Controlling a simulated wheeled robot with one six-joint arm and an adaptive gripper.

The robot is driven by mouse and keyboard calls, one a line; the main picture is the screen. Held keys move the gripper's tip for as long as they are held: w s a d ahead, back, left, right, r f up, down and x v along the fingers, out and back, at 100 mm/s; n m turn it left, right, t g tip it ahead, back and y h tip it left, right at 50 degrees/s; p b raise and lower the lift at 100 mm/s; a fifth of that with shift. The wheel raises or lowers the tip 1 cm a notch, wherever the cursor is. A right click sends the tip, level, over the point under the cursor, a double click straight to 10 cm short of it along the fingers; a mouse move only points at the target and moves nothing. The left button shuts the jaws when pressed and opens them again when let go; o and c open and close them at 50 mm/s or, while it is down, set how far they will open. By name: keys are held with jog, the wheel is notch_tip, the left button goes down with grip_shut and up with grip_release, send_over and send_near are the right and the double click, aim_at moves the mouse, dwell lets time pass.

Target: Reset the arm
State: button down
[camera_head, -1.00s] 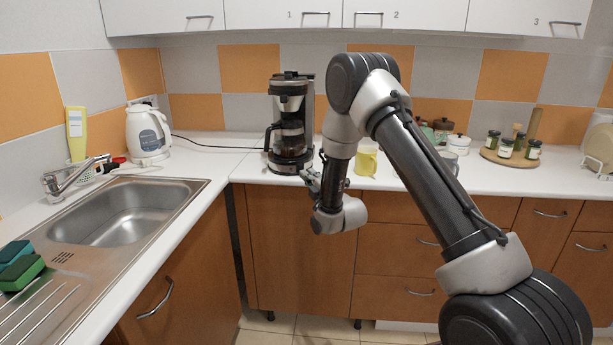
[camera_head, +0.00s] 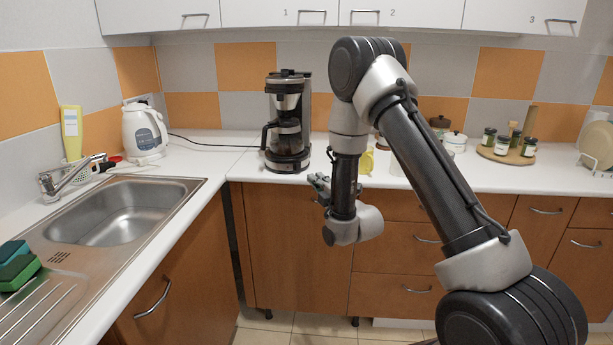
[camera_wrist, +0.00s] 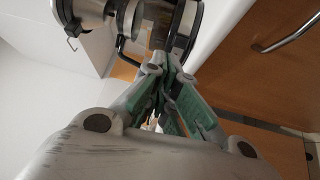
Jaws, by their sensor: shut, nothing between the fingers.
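My arm reaches up from the lower right in the head view and bends down at its elbow in front of the counter. My gripper (camera_head: 320,186) is small there, in front of the cabinet below the coffee maker (camera_head: 287,125), and part of it is hidden by my wrist. In the wrist view the green and grey fingers of my gripper (camera_wrist: 168,75) come together at the tips, with nothing held between them. The coffee maker shows beyond the fingertips at the top of the wrist view (camera_wrist: 180,25), apart from them.
A sink (camera_head: 115,213) is at the left, with sponges (camera_head: 20,268) at its near side. A white kettle (camera_head: 143,132) stands behind it. A yellow mug (camera_head: 367,161) is partly behind my arm. Jars stand on a round wooden board (camera_head: 505,154) at the right. White cabinets hang above.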

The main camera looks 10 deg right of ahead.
jog(key=s+d+f+m+g+h, duration=0.1)
jog(key=s+f+m+g, duration=0.25)
jog(key=f, duration=0.45)
jog(key=s+d+f+m+g+h, duration=0.1)
jog(key=s+f+m+g, duration=0.15)
jog(key=f+g, duration=0.35)
jog(key=s+d+m+g+h, duration=0.2)
jog(key=s+d+m+g, duration=0.1)
jog(key=s+m, duration=0.25)
jog(key=s+d+r+m, duration=0.3)
jog(key=s+r, duration=0.7)
jog(key=s+d+r+m+g, duration=0.1)
jog(key=s+d+r+m, duration=0.2)
jog(key=s+r, duration=0.7)
jog(key=s+d+r+m+h, duration=0.1)
jog(key=s+d+r+m, duration=0.2)
jog(key=s+r, duration=0.7)
jog(key=shift+s+d+r, duration=0.3)
jog(key=shift+s+d, duration=0.05)
jog(key=shift+d, duration=0.1)
